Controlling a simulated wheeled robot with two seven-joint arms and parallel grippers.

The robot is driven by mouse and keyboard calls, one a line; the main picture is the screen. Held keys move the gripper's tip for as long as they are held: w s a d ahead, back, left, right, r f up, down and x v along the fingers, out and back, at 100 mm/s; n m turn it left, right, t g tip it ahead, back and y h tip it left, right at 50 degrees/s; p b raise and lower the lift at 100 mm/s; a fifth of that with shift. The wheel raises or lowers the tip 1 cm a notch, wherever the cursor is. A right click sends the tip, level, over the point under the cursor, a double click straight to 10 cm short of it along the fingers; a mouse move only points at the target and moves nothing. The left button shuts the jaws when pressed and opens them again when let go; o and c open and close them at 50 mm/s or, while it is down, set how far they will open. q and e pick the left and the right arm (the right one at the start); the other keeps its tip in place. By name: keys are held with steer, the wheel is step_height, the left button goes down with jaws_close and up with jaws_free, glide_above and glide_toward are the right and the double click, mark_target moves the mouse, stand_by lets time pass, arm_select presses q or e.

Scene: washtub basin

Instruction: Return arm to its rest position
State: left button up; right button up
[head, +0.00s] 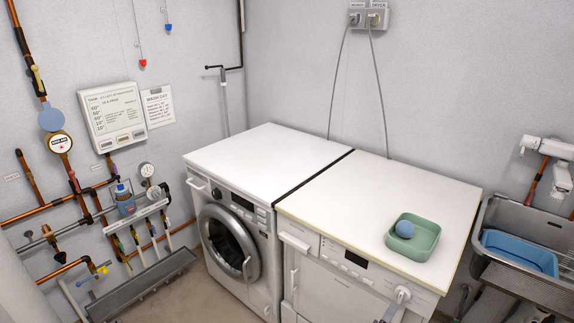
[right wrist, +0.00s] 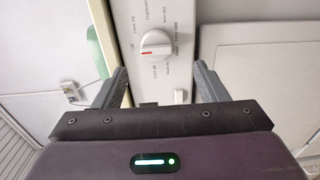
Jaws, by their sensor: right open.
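My right gripper (right wrist: 160,70) is open and empty in the right wrist view. Its two grey fingers are spread, facing the control panel of the right-hand white machine (head: 345,273). The panel's round white knob (right wrist: 156,43) lies just beyond and between the fingertips; I see no grip on it. The knob also shows in the head view (head: 402,293), near the bottom edge, with a dark finger-like part beside it. My left gripper is in neither view.
A green tray (head: 425,240) with a blue ball (head: 404,229) sits on the right machine's top. The washing machine (head: 230,235) stands to its left. A metal sink (head: 490,222) with a blue tub (head: 520,254) is at right. Pipes and gauges line the left wall.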

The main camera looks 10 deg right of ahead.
steer(key=s+a+f+m+g+y, duration=0.1)
steer(key=s+a+f+y, duration=0.2)
steer(key=f, duration=0.5)
steer(key=s+f+g+y, duration=0.1)
steer(key=s+f+y, duration=0.1)
steer(key=s+f, duration=0.45)
steer(key=s+a+f+m+g+y, duration=0.1)
steer(key=s+a+f+y, duration=0.2)
steer(key=f, duration=0.5)
steer(key=s+a+f+m+g+y, duration=0.1)
steer(key=s+f, duration=0.3)
steer(key=s, duration=0.6)
steer(key=s+a+f+m+g+y, duration=0.1)
steer(key=s+a+f+g+y, duration=0.1)
steer(key=s, duration=0.8)
steer(key=s+a+f+m+g+y, duration=0.1)
steer(key=s+a+f+g+y, duration=0.1)
steer(key=s+f, duration=0.5)
steer(key=s+a+g, duration=0.1)
steer(key=s+g, duration=0.1)
steer(key=s, duration=0.1)
steer(key=shift+a+m+g, duration=0.2)
steer(key=shift+m+g, duration=0.1)
steer(key=shift+m, duration=0.1)
